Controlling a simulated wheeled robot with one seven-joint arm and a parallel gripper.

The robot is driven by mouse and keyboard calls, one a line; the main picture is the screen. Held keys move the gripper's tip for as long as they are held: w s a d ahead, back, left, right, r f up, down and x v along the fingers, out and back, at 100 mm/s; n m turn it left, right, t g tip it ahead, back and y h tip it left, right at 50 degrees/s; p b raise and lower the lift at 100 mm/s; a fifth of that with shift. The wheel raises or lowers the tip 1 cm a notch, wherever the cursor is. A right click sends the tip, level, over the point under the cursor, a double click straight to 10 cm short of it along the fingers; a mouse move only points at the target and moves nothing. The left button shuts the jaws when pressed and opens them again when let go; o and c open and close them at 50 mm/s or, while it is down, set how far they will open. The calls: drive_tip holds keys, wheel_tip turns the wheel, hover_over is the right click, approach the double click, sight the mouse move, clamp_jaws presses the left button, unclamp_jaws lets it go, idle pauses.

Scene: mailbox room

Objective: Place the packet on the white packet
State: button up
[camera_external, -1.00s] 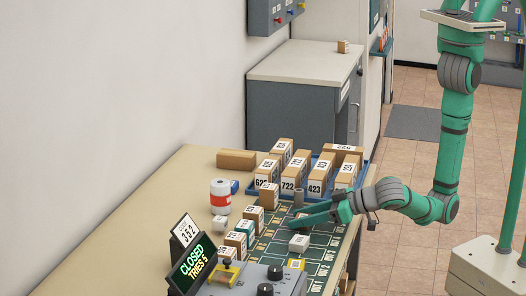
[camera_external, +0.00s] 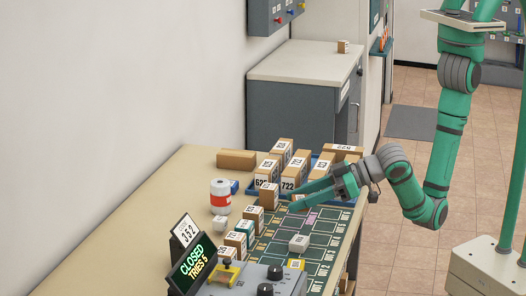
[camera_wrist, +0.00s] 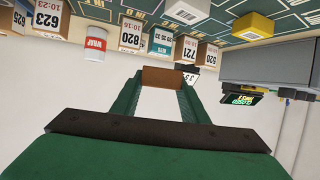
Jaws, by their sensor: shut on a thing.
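My gripper (camera_external: 291,206) reaches left over the dark green sorting board (camera_external: 318,228) in the external view. In the wrist view its green fingers (camera_wrist: 161,98) are shut on a plain brown packet (camera_wrist: 163,77) at their tips. A white packet also shows at the top of the wrist view (camera_wrist: 187,10).
A blue tray (camera_external: 366,178) holds tall boxes behind. A red-and-white can (camera_external: 220,195) stands left. The grey control box (camera_external: 262,284) is in front.

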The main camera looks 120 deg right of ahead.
sight(299, 239)
drive_tip(key=shift+w+a, duration=0.4)
drive_tip(key=shift+a, duration=0.3)
drive_tip(key=shift+w+a+f+n+y, duration=0.15)
drive_tip(key=shift+a+f+n+y, duration=0.05)
drive_tip(key=shift+a+n+y, duration=0.1)
drive_tip(key=shift+t, duration=0.3)
drive_tip(key=shift+f, duration=3.7)
drive_tip(key=shift+f, duration=0.15)
drive_tip(key=o, duration=1.1)
drive_tip(key=shift+c, duration=0.2)
